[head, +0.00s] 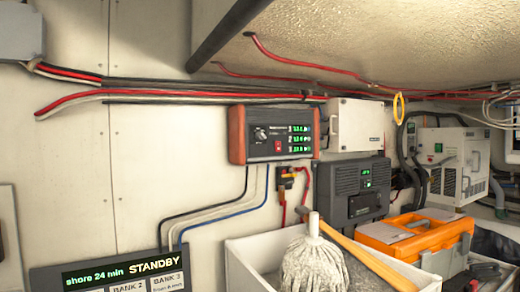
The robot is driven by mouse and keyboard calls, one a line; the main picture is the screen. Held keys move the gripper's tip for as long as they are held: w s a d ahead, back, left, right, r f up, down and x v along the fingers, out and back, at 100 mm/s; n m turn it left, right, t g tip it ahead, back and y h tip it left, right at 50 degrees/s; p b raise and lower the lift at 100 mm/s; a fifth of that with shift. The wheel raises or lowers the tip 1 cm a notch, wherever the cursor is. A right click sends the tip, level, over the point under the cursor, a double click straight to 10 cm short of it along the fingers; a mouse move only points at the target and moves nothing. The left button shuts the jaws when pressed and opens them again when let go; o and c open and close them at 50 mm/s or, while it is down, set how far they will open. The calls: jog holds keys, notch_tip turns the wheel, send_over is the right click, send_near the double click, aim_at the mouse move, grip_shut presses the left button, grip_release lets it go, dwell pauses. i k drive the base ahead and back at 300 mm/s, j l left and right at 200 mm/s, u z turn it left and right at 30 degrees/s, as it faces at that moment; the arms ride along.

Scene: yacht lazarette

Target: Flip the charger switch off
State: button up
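A dark grey box with orange-red ends (240,150), which looks like the charger, is fixed to the pale wall near the middle of the head view. Its face has a round knob (261,135), a small red switch (278,147) and lit green readouts (299,138) on the right. The switch is too small to tell which way it is tipped. Nothing covers the front of the box. My gripper is not in view.
A display panel (130,265) reads "shore 24 min STANDBY" at bottom left. A white bin (240,268) with a mop (314,260) stands below the box. A grey unit (347,180), orange toolbox (412,238) and white machine (455,165) are right. Cables run along the wall above.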

aim_at(277, 145)
jog(key=i+l, duration=0.15)
jog(key=i, duration=0.3)
jog(key=i+l, duration=0.2)
jog(key=i, duration=0.25)
jog(key=i+l, duration=0.15)
jog(key=i, duration=0.3)
jog(key=i+l, duration=0.15)
jog(key=i, duration=0.25)
jog(key=l+z, duration=0.05)
